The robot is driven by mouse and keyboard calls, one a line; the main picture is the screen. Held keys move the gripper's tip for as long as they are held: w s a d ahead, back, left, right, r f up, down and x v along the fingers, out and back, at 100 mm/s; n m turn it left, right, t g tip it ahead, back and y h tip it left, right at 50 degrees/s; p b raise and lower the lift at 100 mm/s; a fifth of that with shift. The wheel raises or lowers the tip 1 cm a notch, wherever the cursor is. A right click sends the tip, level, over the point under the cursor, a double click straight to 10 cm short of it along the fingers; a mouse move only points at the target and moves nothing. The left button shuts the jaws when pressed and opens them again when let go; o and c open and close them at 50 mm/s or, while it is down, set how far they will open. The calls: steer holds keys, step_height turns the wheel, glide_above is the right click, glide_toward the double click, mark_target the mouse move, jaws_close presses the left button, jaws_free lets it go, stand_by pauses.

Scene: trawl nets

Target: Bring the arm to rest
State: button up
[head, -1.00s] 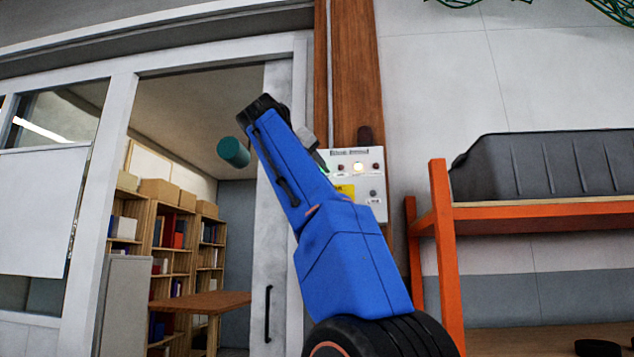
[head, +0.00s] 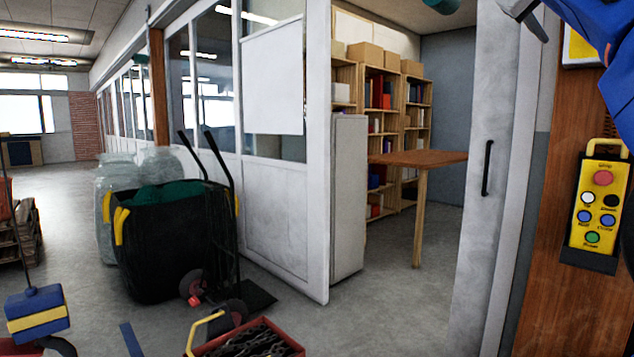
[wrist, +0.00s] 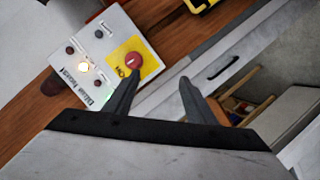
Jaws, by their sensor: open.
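My blue arm shows only in part at the top right corner of the head view. A grey piece at the arm's end shows there at the top edge; I cannot tell which part it is. In the wrist view my gripper (wrist: 160,84) has its two dark fingers apart, with nothing between them. Beyond the fingers is a white control box (wrist: 105,60) on a wooden post. The box has a red knob (wrist: 133,60) on a yellow plate and a lit lamp (wrist: 82,66). No contact with the box is visible.
A yellow button pendant (head: 598,205) hangs on the wooden post at right. A sliding door (head: 487,235) stands open beside a room with a table (head: 418,158) and shelves. A hand truck (head: 222,220), black bag (head: 160,245) and red crate (head: 285,345) stand at the left and front.

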steer(key=s+a+f+n+y, duration=0.1)
steer(key=s+a+f+y, duration=0.2)
steer(key=f, duration=1.4)
steer(key=s+a+f+n+y, duration=0.1)
steer(key=s+a+f+y, duration=0.2)
steer(key=f, duration=1.4)
steer(key=s+a+f+n+g+y, duration=0.1)
steer(key=s+a+f+y, duration=0.3)
steer(key=s+a+f, duration=0.3)
steer(key=a+f, duration=0.5)
steer(key=f, duration=0.5)
steer(key=shift+s, duration=0.3)
steer(key=s+a+f+y, duration=0.1)
steer(key=s+a+f, duration=0.1)
steer(key=f, duration=0.4)
steer(key=s+a+f+g, duration=0.1)
steer(key=s+f, duration=0.4)
steer(key=f, duration=0.1)
steer(key=s+a+f+y, duration=0.1)
steer(key=s+a+f, duration=0.1)
steer(key=f, duration=0.5)
steer(key=shift+s+a+g+y, duration=0.15)
steer(key=shift+s+a, duration=0.05)
steer(key=shift+s, duration=0.25)
steer(key=shift+s+a+g+y, duration=0.15)
steer(key=shift+s, duration=0.25)
steer(key=shift+c, duration=0.3)
